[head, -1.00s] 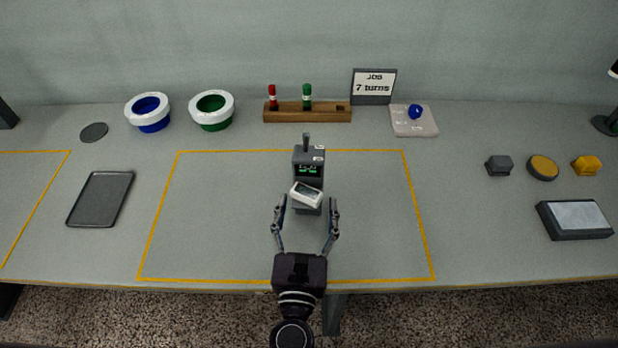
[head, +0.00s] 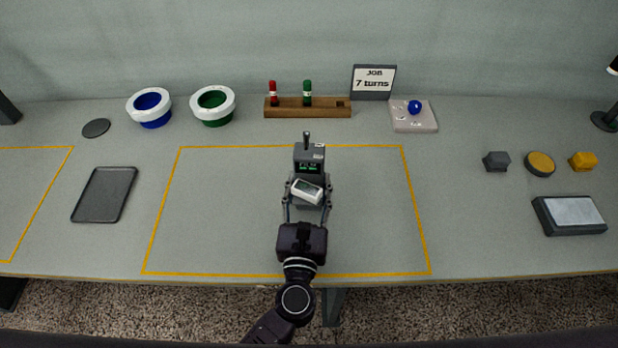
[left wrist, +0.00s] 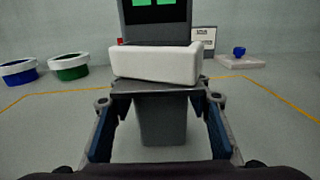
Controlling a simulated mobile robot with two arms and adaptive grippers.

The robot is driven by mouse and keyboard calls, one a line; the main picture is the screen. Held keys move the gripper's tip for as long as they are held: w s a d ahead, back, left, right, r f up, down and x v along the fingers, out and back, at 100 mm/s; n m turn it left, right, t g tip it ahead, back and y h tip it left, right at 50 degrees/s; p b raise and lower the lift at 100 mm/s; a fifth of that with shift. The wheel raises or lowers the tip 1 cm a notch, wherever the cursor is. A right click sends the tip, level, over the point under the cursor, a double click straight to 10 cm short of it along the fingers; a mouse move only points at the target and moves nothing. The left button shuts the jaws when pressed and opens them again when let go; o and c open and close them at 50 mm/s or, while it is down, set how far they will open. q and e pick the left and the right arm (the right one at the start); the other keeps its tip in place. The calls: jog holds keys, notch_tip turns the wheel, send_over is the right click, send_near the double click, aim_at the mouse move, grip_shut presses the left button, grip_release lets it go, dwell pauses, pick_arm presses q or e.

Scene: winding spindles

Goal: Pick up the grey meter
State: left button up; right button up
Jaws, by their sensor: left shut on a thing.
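The grey meter (head: 309,160) stands upright inside the middle yellow outline, with a green display and a short post on top. A white-framed unit (head: 306,191) sits tilted on its front and hides part of it. My left gripper (head: 306,202) comes from the front edge, its two fingers on either side of the meter's lower part, shut on it. In the left wrist view, the fingers reach the dark ledge below the white unit, and the grey lower body (left wrist: 163,120) shows between them. The meter appears to stand on the table. My right gripper is not in view.
Blue (head: 150,108) and green (head: 213,106) bowls, a wooden rack (head: 320,113) and a job sign (head: 373,82) stand at the back. A dark tray (head: 104,194) lies left. Small blocks and a flat-screened box (head: 569,215) are at right. Table around the meter is clear.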

pick_arm(q)
jog(key=shift+r, duration=0.1)
jog(key=c, duration=0.4)
notch_tip(320, 180, up, 19)
jog(key=p, duration=0.7)
send_over(309, 151)
jog(key=shift+f, duration=0.2)
jog(key=shift+r, duration=0.7)
notch_tip(309, 151, down, 19)
jog(key=b, duration=1.5)
jog(key=shift+b, duration=0.3)
jog(key=shift+f, duration=0.3)
jog(key=shift+f+b, duration=0.3)
jog(key=shift+b, duration=0.2)
